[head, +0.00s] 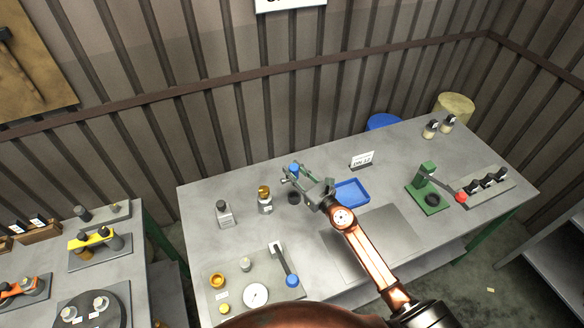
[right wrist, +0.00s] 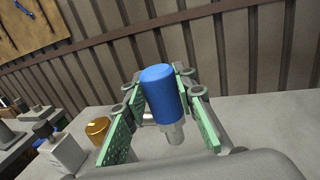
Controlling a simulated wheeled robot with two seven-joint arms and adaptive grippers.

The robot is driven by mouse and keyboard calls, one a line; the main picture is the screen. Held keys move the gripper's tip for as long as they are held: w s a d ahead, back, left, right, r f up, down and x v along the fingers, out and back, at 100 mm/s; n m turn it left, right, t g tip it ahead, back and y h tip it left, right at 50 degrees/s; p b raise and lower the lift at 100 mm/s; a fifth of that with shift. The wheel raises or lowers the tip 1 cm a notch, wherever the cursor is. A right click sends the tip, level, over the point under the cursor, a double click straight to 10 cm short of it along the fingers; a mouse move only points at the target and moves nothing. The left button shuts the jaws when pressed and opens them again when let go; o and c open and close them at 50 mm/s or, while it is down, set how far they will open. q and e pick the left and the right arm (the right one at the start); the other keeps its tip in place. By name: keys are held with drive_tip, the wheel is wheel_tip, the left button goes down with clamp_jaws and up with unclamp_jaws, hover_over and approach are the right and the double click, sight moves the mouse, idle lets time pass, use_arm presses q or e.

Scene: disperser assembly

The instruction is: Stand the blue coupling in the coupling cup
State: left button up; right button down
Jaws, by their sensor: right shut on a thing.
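The blue coupling (head: 294,168) is held in my right gripper (head: 293,177) near the back middle of the table. In the right wrist view, the coupling (right wrist: 162,95) has a blue upper body and a grey, narrower lower end, and it sits between the two green fingers. It looks roughly upright. A small dark round cup (head: 294,198), which looks like the coupling cup, stands on the table just below the coupling in the head view. I cannot tell the gap between the coupling's lower end and the cup. My left gripper is out of view.
A green press (head: 428,190) stands farther right. Bare table lies behind the bottles.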

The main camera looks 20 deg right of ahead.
drive_tip(key=shift+s+r, duration=0.1)
drive_tip(key=shift+r, duration=0.05)
drive_tip(key=shift+d, duration=0.1)
drive_tip(key=shift+f, duration=0.25)
drive_tip(key=shift+s+f+b, duration=0.1)
drive_tip(key=shift+f+b, duration=0.15)
drive_tip(key=shift+b, duration=0.2)
drive_tip(key=shift+f+b, duration=0.3)
drive_tip(key=shift+f, duration=0.05)
wheel_tip(320, 180, down, 2)
drive_tip(key=shift+f+b, duration=0.2)
drive_tip(key=shift+b, duration=0.95)
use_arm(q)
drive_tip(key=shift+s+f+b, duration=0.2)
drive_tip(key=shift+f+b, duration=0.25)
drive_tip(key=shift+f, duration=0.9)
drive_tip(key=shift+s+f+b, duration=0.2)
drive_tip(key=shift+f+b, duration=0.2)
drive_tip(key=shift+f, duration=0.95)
use_arm(e)
drive_tip(key=shift+f, duration=0.85)
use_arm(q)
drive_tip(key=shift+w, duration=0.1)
